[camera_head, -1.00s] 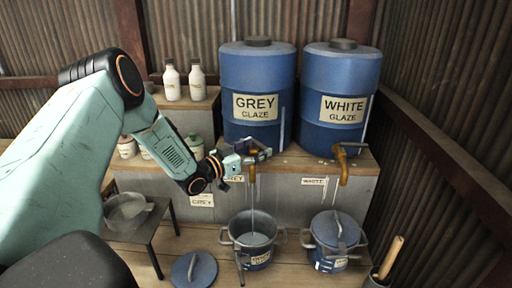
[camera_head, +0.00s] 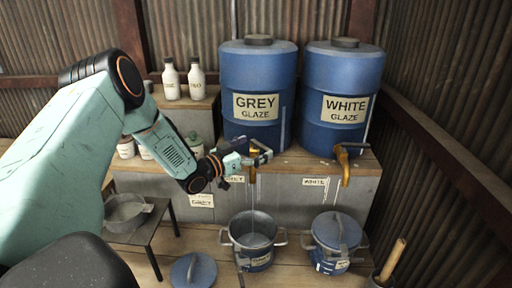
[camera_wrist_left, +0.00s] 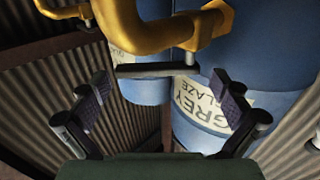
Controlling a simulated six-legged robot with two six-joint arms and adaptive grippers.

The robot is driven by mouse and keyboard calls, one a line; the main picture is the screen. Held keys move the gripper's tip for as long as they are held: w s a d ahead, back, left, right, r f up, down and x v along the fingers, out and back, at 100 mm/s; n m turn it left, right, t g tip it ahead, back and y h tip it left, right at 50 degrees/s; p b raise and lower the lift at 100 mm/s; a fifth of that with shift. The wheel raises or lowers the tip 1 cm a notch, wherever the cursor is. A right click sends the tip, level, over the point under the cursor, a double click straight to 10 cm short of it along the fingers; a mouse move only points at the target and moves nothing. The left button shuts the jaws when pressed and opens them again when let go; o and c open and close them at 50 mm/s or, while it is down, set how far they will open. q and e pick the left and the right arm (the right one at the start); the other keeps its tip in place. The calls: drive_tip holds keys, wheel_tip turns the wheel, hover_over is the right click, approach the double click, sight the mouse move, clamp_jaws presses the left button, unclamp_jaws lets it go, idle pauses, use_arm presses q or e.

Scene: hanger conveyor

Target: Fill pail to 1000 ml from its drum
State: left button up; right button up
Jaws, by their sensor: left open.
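The blue grey-glaze drum (camera_head: 257,75) stands on the bench with its brass tap (camera_head: 252,172) at its lower front. My left gripper (camera_head: 258,156) is at this tap, its jaws apart. In the left wrist view, the open fingers (camera_wrist_left: 160,100) stand either side of the tap's dark lever (camera_wrist_left: 158,70), with the brass spout (camera_wrist_left: 150,35) above; I cannot tell whether they touch it. A thin stream falls from the tap into the open pail (camera_head: 234,240) below. The pail's liquid level is hard to read. My right gripper is not in view.
The white-glaze drum (camera_head: 341,90) stands to the right with its own tap (camera_head: 344,160). A lidded pail (camera_head: 336,236) sits beside the open one. A loose blue lid (camera_head: 193,270) lies front left. A small table (camera_head: 150,238) holds a metal pan. Bottles (camera_head: 196,80) stand behind.

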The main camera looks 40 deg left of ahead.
use_arm(q)
drive_tip(key=shift+s+d+r, duration=0.1)
drive_tip(key=shift+s+r, duration=0.05)
drive_tip(key=shift+s, duration=0.15)
drive_tip(key=shift+s+a+f, duration=0.2)
drive_tip(key=shift+s+a, duration=0.1)
drive_tip(key=shift+s, duration=0.2)
drive_tip(key=v, duration=0.6)
drive_tip(key=shift+r, duration=0.1)
idle(0.4)
